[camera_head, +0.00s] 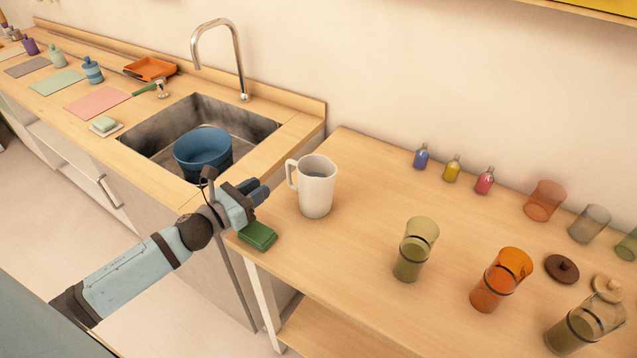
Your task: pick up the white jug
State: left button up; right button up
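The white jug (316,187) stands upright on the wooden table, near its left end by the sink. Its handle (291,173) is on the left side, facing my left gripper. My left gripper (259,190) is just left of the jug, near the table's left edge, with its fingers pointing towards the handle. A gap shows between the fingertips and the jug. The fingers are small and seen at a slant, so their opening is unclear. My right gripper is not in view.
A green block-like thing (258,236) lies at the table's corner below my gripper. A blue bucket (203,149) sits in the sink (262,131). A green glass jar (415,248) and an orange one (500,280) stand right of the jug. Small bottles (452,168) line the wall.

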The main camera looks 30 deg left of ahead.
aim_at(294, 165)
pick_arm(q)
jog(key=x, duration=1.2)
jog(key=shift+w+a+f+b, duration=0.1)
jog(key=shift+f+b, duration=0.15)
jog(key=shift+b, duration=0.05)
jog(key=shift+c, duration=0.4)
jog(key=shift+r, duration=0.1)
grip_shut()
